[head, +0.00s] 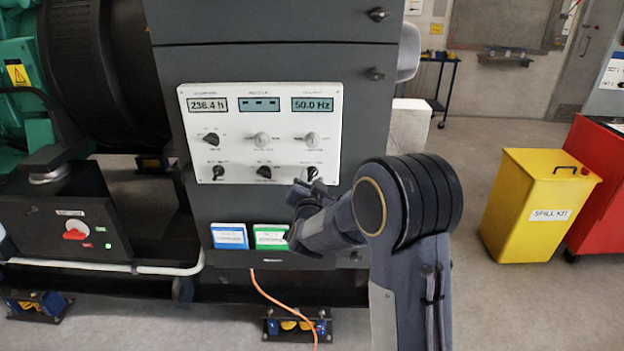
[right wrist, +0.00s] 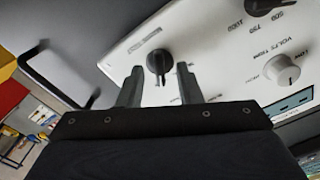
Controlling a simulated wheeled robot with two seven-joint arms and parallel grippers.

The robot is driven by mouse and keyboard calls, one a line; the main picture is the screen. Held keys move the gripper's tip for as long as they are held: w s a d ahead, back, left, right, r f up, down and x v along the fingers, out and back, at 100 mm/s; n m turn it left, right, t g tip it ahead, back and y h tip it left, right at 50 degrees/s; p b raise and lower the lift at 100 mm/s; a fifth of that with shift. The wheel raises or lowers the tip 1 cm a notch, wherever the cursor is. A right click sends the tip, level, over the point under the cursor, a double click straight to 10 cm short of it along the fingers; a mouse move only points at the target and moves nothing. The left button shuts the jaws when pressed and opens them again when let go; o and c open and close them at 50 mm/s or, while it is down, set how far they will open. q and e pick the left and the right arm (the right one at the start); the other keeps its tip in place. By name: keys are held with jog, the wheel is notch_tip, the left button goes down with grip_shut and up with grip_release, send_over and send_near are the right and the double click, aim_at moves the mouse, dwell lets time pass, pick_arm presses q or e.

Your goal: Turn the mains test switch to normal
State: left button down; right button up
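The white control panel (head: 235,165) on the dark cabinet has small black and pale knobs under its displays. The black lower-right knob (head: 312,172) is the one at my right gripper; it also shows in the right wrist view (right wrist: 158,62). Its label is too blurred to read, so I cannot confirm it is the mains test switch. My right gripper (head: 306,186) is at the panel's lower right corner. In the right wrist view its fingers (right wrist: 159,72) are apart, one on each side of the knob, with gaps showing. My left gripper is out of view.
Other knobs sit close by, including a pale one (right wrist: 288,72) and the black lower-middle knob (head: 263,172). Blue (head: 229,236) and green (head: 269,236) labels lie below the panel. A yellow spill kit bin (head: 535,205) stands to the right. An orange cable (head: 280,303) hangs below.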

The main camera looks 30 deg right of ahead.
jog(key=shift+w+d, duration=0.2)
grip_shut()
dwell(0.4)
jog(key=n+p, duration=0.1)
jog(key=n, duration=0.4)
jog(key=shift+a+n, duration=0.1)
jog(key=shift+n, duration=0.3)
jog(key=n+p, duration=0.2)
jog(key=n, duration=0.4)
